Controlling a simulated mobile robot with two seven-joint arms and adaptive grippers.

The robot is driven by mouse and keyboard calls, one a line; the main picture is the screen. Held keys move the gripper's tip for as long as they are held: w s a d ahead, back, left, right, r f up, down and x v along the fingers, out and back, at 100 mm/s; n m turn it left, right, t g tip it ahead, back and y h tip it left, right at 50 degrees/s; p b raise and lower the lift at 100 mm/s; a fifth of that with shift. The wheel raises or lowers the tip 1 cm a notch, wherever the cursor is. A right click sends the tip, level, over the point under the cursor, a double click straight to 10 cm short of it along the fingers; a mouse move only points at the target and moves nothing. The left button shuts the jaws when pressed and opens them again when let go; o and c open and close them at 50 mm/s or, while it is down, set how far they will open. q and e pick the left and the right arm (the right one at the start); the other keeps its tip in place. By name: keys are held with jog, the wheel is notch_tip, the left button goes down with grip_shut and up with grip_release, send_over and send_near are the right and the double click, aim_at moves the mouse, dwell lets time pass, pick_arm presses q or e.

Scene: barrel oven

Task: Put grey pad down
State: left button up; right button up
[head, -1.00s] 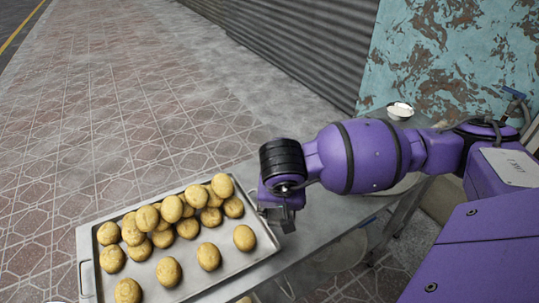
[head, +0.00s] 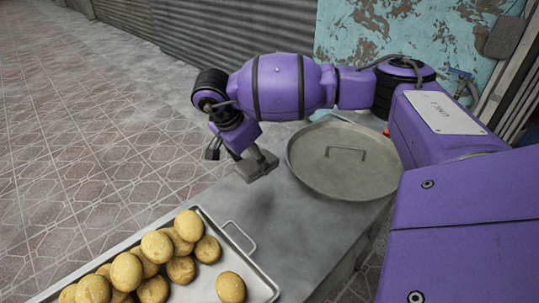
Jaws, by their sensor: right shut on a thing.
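My right gripper (head: 238,155) hangs from the purple arm above the grey metal table, left of the round lid. It is shut on the grey pad (head: 259,166), a small dark grey block at its fingertips. The pad appears to be above the tabletop; a soft shadow lies on the table below and right of it. The fingers partly hide how the pad is gripped. My left gripper is not in view.
A metal tray (head: 262,287) of round yellow-brown buns stands at the lower left, its handle (head: 242,237) facing the gripper. A large round lid (head: 345,182) with a handle lies to the right. The tabletop (head: 270,222) between them is bare.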

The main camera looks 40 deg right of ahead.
aim_at(251, 164)
jog(key=w+f, duration=0.1)
jog(key=f, duration=0.1)
jog(key=w+d+f, duration=0.1)
jog(key=w+f, duration=0.1)
jog(key=shift+f, duration=1.9)
jog(key=o, duration=1)
jog(key=shift+o, duration=1)
jog(key=shift+w+r, duration=0.1)
jog(key=shift+r, duration=0.4)
jog(key=v, duration=1.1)
jog(key=shift+a+r, duration=0.25)
jog(key=shift+r, duration=0.05)
